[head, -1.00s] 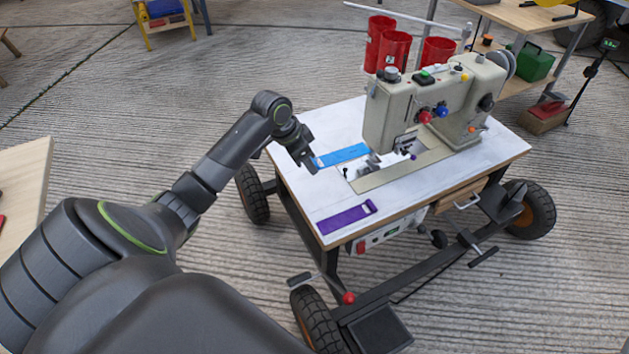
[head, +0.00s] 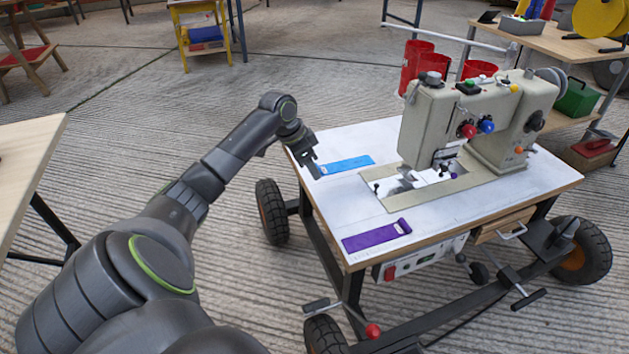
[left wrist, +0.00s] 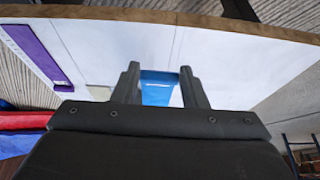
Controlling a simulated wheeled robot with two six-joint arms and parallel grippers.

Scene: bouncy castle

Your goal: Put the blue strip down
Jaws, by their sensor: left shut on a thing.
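The blue strip (head: 348,165) is over the far left part of the white tabletop of the sewing table (head: 330,205). It looks flat and close to the surface; I cannot tell if it touches. My left gripper (head: 317,171) is shut on its left end. In the left wrist view the blue strip (left wrist: 157,93) shows between the two fingers (left wrist: 160,82), partly hidden by the gripper body. My right gripper is not in view.
A purple strip (head: 376,235) lies near the table's front left edge. The sewing machine (head: 430,125) stands to the right, its bed plate (head: 385,198) beside the blue strip. Red bins (head: 415,60) are behind. Bare tabletop lies between the two strips.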

